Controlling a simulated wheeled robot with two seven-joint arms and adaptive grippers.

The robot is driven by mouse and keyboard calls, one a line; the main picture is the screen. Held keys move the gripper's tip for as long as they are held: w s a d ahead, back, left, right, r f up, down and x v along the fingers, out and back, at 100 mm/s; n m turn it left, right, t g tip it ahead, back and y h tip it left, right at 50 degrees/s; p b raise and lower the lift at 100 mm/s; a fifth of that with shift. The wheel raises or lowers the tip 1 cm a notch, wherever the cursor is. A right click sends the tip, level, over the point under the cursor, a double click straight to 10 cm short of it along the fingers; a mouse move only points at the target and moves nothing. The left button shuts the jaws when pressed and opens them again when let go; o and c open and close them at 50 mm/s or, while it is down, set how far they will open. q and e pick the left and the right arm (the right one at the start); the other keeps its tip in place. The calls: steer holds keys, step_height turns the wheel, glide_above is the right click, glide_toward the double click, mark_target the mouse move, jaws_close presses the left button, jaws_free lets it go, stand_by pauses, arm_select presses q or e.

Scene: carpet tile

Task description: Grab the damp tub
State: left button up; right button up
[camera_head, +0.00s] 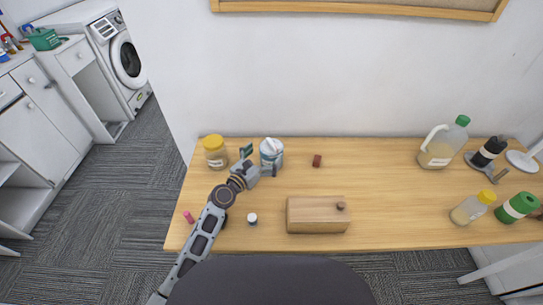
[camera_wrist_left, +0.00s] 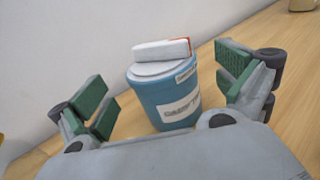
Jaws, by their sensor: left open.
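The tub (camera_head: 271,152) is a blue, roughly cylindrical container with a white lid and a pale label. It stands upright toward the back left of the wooden table. In the left wrist view the tub (camera_wrist_left: 164,98) sits between and beyond my open fingers, with a white block-like item (camera_wrist_left: 161,50) on its lid. My left gripper (camera_head: 259,161) is at the tub's near left side, and its green-padded fingers (camera_wrist_left: 168,92) are spread apart. I cannot tell whether either finger touches the tub. My right gripper is not in view.
A yellow-lidded jar (camera_head: 215,153) stands left of the tub. A small white-capped bottle (camera_head: 252,219), a pink item (camera_head: 189,217) and a wooden box (camera_head: 318,215) are nearer. A small red-brown block (camera_head: 317,160) lies right of the tub.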

mark_target(270, 146)
arm_select(q)
steer(key=shift+w+d, duration=0.4)
steer(key=shift+w, duration=0.2)
steer(key=shift+x, duration=1.35)
steer(key=shift+w+d, duration=0.15)
steer(key=shift+w, duration=0.1)
steer(key=c, duration=1)
steer(key=shift+c, duration=0.8)
steer(key=shift+r+p, duration=0.35)
steer(key=shift+r, duration=0.45)
step_height(270, 146, up, 7)
steer(key=p, duration=0.3)
steer(key=shift+r, duration=0.7)
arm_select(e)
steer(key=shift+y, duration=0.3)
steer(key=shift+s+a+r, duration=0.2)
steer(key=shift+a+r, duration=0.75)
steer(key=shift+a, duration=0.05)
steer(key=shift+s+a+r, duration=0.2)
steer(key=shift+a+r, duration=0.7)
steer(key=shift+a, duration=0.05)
